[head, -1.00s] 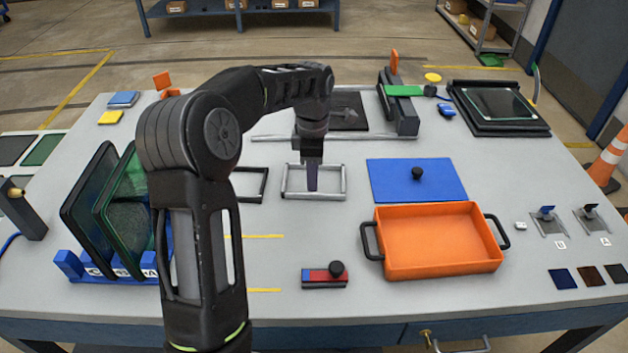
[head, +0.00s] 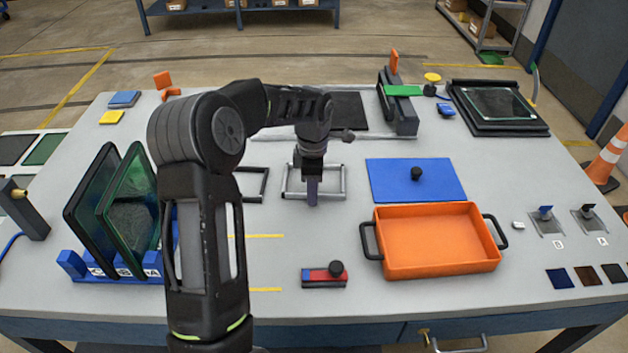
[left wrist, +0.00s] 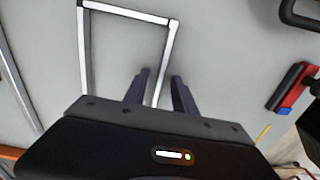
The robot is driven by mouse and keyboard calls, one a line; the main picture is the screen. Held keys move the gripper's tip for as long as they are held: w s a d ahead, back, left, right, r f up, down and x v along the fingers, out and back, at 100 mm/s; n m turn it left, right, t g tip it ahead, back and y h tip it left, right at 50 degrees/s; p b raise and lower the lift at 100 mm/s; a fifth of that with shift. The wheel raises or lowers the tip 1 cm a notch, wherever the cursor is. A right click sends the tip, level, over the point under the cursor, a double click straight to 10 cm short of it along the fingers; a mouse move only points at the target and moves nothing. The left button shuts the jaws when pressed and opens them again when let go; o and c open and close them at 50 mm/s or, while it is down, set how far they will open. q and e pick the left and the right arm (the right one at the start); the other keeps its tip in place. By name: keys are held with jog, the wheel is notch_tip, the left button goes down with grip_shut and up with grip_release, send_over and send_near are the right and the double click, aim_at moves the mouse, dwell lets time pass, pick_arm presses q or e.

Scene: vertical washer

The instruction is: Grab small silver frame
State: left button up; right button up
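The small silver frame (head: 343,180) lies flat on the table in the middle of the head view. In the left wrist view, the silver frame (left wrist: 126,12) fills the upper left, its lower part hidden behind my gripper. My left gripper (head: 312,202) is over the frame's near bar, pointing down. In the left wrist view, the left gripper (left wrist: 160,84) is open, with one bar running between its two fingers. I cannot tell whether the fingers touch the bar. My right gripper is in neither view.
A black frame (head: 264,184) lies just left of the silver one. A blue plate (head: 400,182) and an orange tray (head: 437,268) are to the right. A red-blue block (head: 312,282) sits nearer. Dark green panels stand in a blue rack (head: 72,265) at left.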

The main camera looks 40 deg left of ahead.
pick_arm(q)
jog(key=shift+c, duration=0.3)
grip_shut()
dwell(0.3)
